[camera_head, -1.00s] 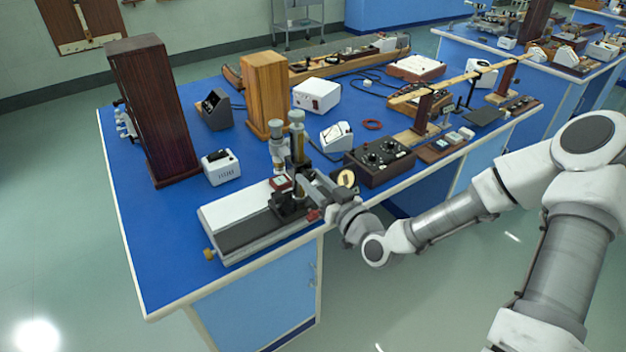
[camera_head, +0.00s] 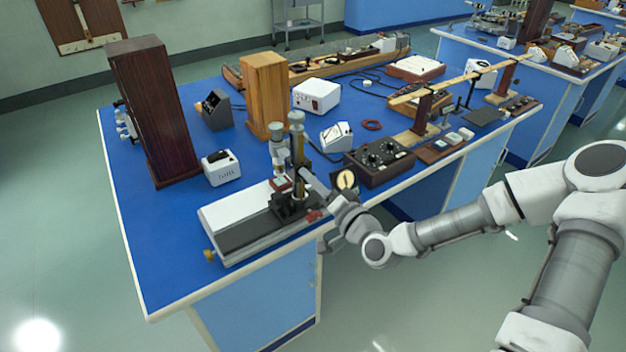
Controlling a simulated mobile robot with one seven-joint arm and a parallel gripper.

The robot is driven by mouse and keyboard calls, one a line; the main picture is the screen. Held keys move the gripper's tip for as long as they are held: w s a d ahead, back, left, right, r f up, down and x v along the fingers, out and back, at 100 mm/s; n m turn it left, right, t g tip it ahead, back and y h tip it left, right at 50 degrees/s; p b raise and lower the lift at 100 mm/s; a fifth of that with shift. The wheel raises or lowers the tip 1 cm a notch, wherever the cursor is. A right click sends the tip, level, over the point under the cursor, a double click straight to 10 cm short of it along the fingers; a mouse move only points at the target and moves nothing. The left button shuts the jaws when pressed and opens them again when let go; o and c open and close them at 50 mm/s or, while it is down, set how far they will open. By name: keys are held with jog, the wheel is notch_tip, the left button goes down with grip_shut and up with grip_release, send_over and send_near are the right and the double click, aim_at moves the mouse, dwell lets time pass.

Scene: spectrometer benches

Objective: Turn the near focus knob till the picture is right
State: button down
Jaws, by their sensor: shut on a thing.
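A travelling microscope (camera_head: 298,160) stands on a white and grey bed (camera_head: 245,226) at the near edge of the blue bench. It has an upright brass and dark column on a black carriage (camera_head: 289,205) and a grey tube (camera_head: 278,152) on the column's left. My gripper (camera_head: 308,182) reaches in from the right and is shut at the column's near right side, on what appears to be the near focus knob. The knob itself is hidden by the fingers. No focus picture can be made out.
A white box meter (camera_head: 221,167) and a wooden block (camera_head: 265,95) stand behind. Bare blue bench top (camera_head: 160,260) lies to the left.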

jog(key=shift+m, duration=2.2)
jog(key=shift+c, duration=2.2)
grip_release()
